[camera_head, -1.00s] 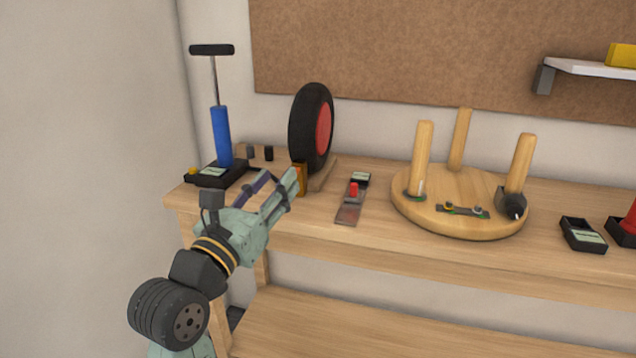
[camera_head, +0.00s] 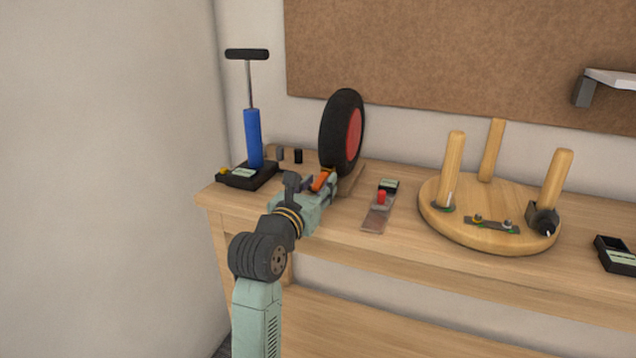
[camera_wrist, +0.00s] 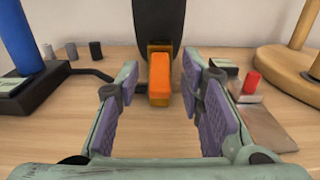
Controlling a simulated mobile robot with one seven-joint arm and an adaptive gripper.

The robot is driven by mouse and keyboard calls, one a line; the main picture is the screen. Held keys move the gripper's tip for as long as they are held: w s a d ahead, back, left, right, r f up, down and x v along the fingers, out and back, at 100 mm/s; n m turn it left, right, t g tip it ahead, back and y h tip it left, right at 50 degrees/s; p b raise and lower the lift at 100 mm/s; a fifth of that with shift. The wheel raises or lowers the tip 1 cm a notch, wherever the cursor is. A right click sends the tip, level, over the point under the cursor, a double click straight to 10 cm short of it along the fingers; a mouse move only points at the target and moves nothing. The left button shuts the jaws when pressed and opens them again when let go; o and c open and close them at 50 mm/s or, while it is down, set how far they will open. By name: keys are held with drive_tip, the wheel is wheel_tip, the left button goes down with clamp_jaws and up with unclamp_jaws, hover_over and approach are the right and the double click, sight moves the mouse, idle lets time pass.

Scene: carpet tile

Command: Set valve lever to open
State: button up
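The valve lever looks to be the orange block (camera_wrist: 160,78) at the foot of the black tire, in the middle of the wrist view. In the head view the orange lever (camera_head: 320,181) shows just past my wrist. My gripper (camera_wrist: 160,85) is open, with one purple-padded finger on each side of the lever. I see gaps between the pads and the lever. The black tire with a red hub (camera_head: 341,132) stands upright in a wooden stand behind it. A blue hand pump (camera_head: 253,138) stands on a black base at left, and a dark hose (camera_wrist: 92,72) runs from it toward the lever.
A metal plate with a red knob (camera_head: 381,198) lies right of my gripper. A round wooden stool top with upturned legs (camera_head: 470,235) is farther right, then a black box (camera_head: 617,255). The bench front edge is clear.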

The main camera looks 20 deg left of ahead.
drive_tip(key=shift+w, duration=0.15)
drive_tip(key=shift+c, duration=0.4)
clamp_jaws()
